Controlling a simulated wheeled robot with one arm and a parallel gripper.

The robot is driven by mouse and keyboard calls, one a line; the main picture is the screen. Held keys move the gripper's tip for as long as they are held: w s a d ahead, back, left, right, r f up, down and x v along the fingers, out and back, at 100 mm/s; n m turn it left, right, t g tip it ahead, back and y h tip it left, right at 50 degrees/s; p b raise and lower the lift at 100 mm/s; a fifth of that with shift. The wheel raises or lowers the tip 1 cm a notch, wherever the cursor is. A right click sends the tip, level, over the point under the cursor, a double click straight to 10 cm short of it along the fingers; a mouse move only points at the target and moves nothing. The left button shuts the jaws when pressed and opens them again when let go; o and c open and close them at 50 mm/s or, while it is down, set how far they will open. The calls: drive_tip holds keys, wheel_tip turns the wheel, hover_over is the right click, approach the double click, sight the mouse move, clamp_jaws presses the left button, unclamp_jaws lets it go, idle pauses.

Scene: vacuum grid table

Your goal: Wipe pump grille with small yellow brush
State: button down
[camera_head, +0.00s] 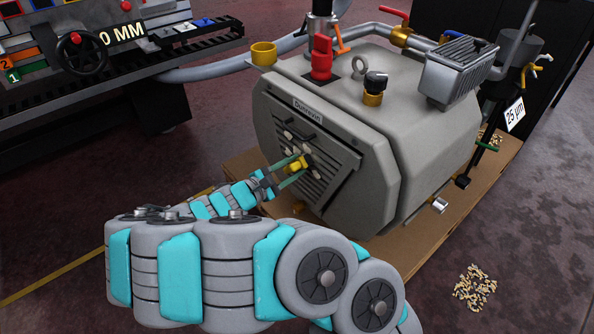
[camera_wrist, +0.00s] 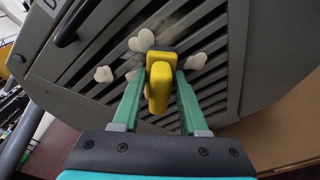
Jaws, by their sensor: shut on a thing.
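The pump (camera_head: 420,135) is a large grey housing with a slatted grille (camera_head: 318,165) on its front face, below a "Dunravin" label. Several pale lumps (camera_head: 306,148) sit on the grille around the brush; they also show in the wrist view (camera_wrist: 142,41). My gripper (camera_head: 280,176) is in front of the grille, its green fingers shut on the small yellow brush (camera_wrist: 158,85). The brush's bristles are hidden.
The pump stands on a wooden base (camera_head: 245,165). A dark handle (camera_wrist: 75,22) sticks out above the grille. A grey bench with a handwheel (camera_head: 80,52) stands at the left. A pile of pellets (camera_head: 474,288) lies on the floor at the right.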

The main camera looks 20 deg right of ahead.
drive_tip(key=shift+w, duration=0.2)
drive_tip(key=shift+w+a+r+p, duration=0.1)
drive_tip(key=shift+w+a+r, duration=0.15)
drive_tip(key=shift+w, duration=0.25)
drive_tip(key=shift+w+a+r+p, duration=0.1)
drive_tip(key=shift+w+a+r, duration=0.15)
drive_tip(key=shift+w, duration=0.25)
drive_tip(key=shift+w+a+r+p, duration=0.15)
drive_tip(key=shift+w+r, duration=0.15)
drive_tip(key=shift+w, duration=0.2)
drive_tip(key=shift+s+d, duration=0.65)
drive_tip(key=shift+s, duration=1)
drive_tip(key=shift+s+d, duration=0.6)
drive_tip(key=shift+s, duration=1)
drive_tip(key=shift+s+d, duration=0.65)
drive_tip(key=shift+s, duration=1)
drive_tip(key=shift+w+d+r, duration=0.1)
drive_tip(key=shift+r, duration=0.65)
drive_tip(key=shift+w+a, duration=0.45)
drive_tip(key=shift+w, duration=0.55)
drive_tip(key=shift+w+a, duration=0.45)
drive_tip(key=shift+w, duration=0.5)
drive_tip(key=shift+w+a, duration=0.45)
drive_tip(key=shift+w, duration=0.55)
drive_tip(key=shift+w+a, duration=0.35)
drive_tip(key=shift+w, duration=0.6)
drive_tip(key=shift+w+a, duration=0.3)
drive_tip(key=shift+w, duration=0.6)
